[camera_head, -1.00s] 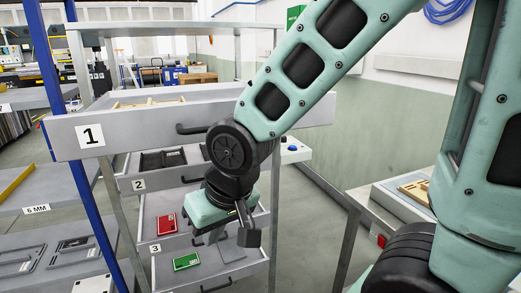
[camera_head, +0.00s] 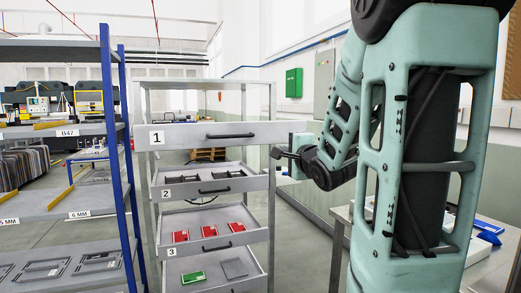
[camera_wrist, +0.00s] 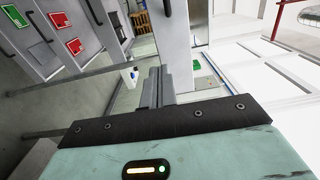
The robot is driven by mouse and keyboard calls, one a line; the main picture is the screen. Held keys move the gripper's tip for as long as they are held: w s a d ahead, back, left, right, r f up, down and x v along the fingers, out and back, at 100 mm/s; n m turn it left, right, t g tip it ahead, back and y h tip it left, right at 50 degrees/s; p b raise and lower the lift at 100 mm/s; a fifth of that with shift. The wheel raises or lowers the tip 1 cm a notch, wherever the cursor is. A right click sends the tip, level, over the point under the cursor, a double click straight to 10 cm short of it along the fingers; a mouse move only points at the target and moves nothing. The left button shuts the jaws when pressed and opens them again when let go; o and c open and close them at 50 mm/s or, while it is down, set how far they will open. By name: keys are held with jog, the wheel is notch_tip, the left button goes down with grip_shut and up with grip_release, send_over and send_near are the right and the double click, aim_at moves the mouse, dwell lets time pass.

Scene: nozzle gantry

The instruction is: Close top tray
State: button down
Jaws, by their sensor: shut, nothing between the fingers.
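The top tray (camera_head: 185,135) is a grey drawer marked 1, with a dark bar handle (camera_head: 231,135) on its front. It sits at the upper part of the rack. Its front looks wider than the fronts below, and I cannot see into it. I cannot tell whether it sits flush. My gripper (camera_head: 275,153) is beside the right end of this front, pointing left, partly hidden by its own wrist. In the wrist view the fingers (camera_wrist: 156,88) are together and empty. I cannot tell whether they touch the tray.
Below, tray 2 (camera_head: 215,188) holds dark parts, tray 3 (camera_head: 215,245) red cases, and a lower tray a green case (camera_head: 192,277). A blue-posted shelf (camera_head: 112,150) stands close on the left. A table (camera_head: 490,262) is at the right. Floor shows between rack and wall.

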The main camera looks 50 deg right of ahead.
aim_at(264, 142)
jog(key=p+x, duration=0.2)
jog(key=x, duration=1.1)
jog(key=shift+w+d+p, duration=0.15)
jog(key=shift+w+p, duration=0.2)
jog(key=shift+w, duration=0.05)
